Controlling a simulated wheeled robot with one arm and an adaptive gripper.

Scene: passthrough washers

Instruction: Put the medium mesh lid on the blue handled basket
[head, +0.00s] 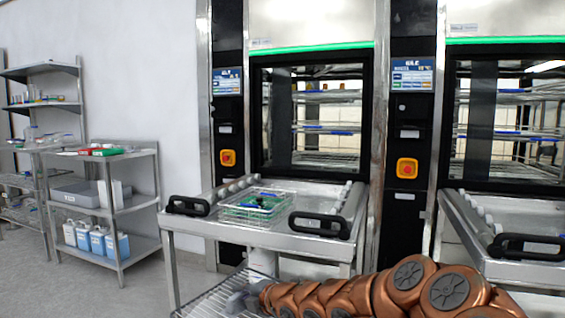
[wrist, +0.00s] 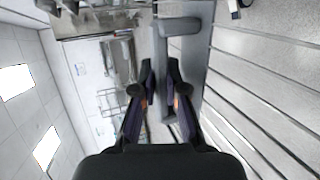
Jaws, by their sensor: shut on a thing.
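A wire basket (head: 252,207) with blue and green pieces in it sits on the steel loading table (head: 190,222) in front of the left washer. I cannot make out its handles clearly. I cannot pick out the medium mesh lid in either view. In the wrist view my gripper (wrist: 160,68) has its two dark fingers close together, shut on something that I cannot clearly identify. A grey handle-like part (wrist: 180,26) lies just beyond and beside the fingers. In the head view my copper arm reaches in from the lower right, low in front of the table.
Black handles (head: 320,224) stand at the table's front edge. A wire rack (head: 212,300) lies low in front of it. A second washer table (head: 520,268) is at right. A steel cart (head: 122,212) with bottles and a grey bin stands at left, with open floor before it.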

